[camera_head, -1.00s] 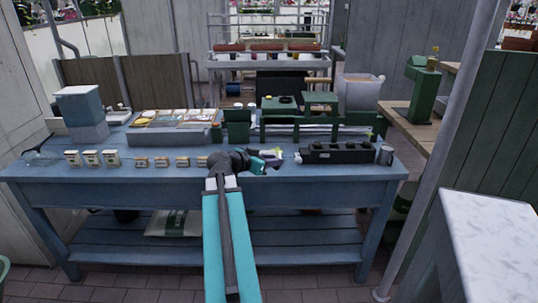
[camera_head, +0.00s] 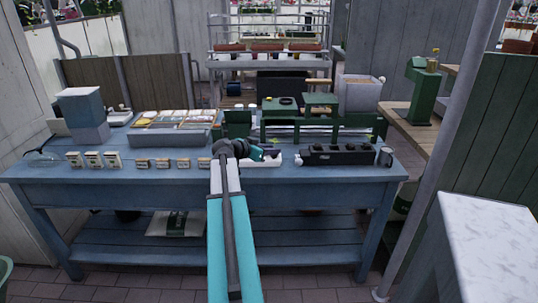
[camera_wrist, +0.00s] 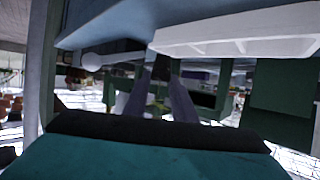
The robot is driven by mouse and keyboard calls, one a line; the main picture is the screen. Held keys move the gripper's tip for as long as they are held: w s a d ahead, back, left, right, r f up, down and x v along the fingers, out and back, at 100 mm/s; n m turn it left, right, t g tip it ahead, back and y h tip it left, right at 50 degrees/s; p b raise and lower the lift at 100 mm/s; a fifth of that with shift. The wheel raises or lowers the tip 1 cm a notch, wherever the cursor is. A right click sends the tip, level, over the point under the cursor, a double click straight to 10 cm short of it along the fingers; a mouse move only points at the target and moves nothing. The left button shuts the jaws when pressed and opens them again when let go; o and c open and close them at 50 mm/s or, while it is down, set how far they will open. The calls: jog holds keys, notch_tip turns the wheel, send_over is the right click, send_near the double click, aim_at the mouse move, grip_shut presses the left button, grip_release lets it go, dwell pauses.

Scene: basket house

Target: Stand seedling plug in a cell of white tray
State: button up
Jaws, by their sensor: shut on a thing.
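The white tray (camera_head: 262,163) lies near the front edge of the blue bench, partly hidden behind my gripper. It also shows in the wrist view (camera_wrist: 235,42), close by at the upper right, with open cells along its side. My gripper (camera_head: 274,154) is over or just beside the tray; its exact height is unclear. In the wrist view my two grey fingers (camera_wrist: 164,98) are close together.
A black tray (camera_head: 340,155) sits to the right, with a grey cup (camera_head: 385,157) beyond it. Several small labelled boxes (camera_head: 93,159) line the bench's left front. A green stand (camera_head: 320,120) and seed packets (camera_head: 172,119) are behind.

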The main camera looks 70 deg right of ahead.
jog(key=shift+w+d+f, duration=0.1)
jog(key=shift+w+d, duration=0.25)
jog(key=shift+d, duration=0.4)
jog(key=shift+w+d, duration=0.3)
jog(key=shift+d, duration=0.4)
jog(key=shift+f+p, duration=0.45)
jog(key=shift+f, duration=1.35)
jog(key=shift+f, duration=0.1)
jog(key=o, duration=0.7)
jog(key=shift+o, duration=0.2)
jog(key=shift+a+r, duration=0.1)
jog(key=shift+r, duration=0.1)
